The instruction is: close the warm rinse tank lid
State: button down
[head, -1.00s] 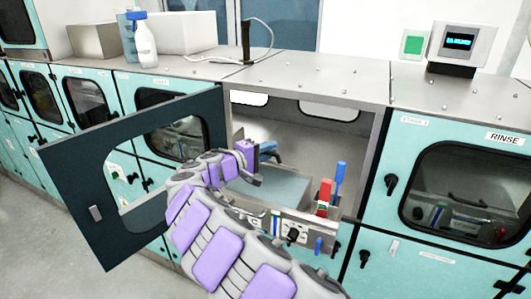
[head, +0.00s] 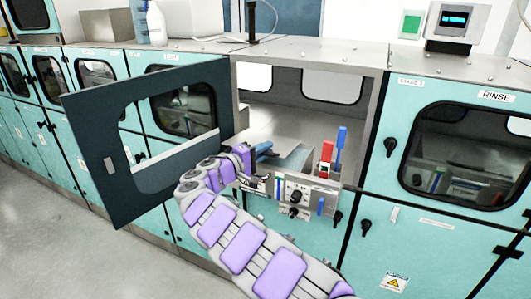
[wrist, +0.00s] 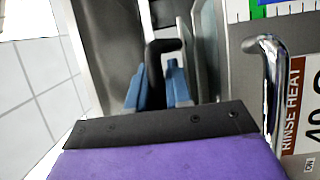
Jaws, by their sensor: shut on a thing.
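The warm rinse tank lid looks like the pale grey-blue panel (head: 294,158) inside the open bay in the head view. My gripper (head: 264,150), with blue fingertips, is at the panel's left side. In the wrist view my gripper's blue fingertips (wrist: 157,92) are closed around a dark bar-like handle (wrist: 156,50). A grey panel edge (wrist: 207,45), probably the lid, stands just right of them. My own wrist hides part of the grip, and the lid's exact tilt is hard to tell.
A dark windowed door (head: 88,150) stands swung open left of my arm. A control panel (head: 298,196) with knobs is at the bay's front. Red (head: 327,153) and blue (head: 340,150) upright handles stand at its right. A metal bar (wrist: 268,85) is close to my gripper's right.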

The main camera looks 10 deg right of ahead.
dwell(0.4)
jog(key=c, duration=1.1)
grip_release()
jog(key=shift+s+a, duration=0.1)
jog(key=shift+s, duration=0.05)
jog(key=shift+a, duration=0.1)
jog(key=v, duration=0.5)
jog(key=p+v, duration=0.1)
jog(key=v, duration=1.1)
jog(key=shift+a+f, duration=0.2)
jog(key=shift+f, duration=0.15)
jog(key=shift+d, duration=0.1)
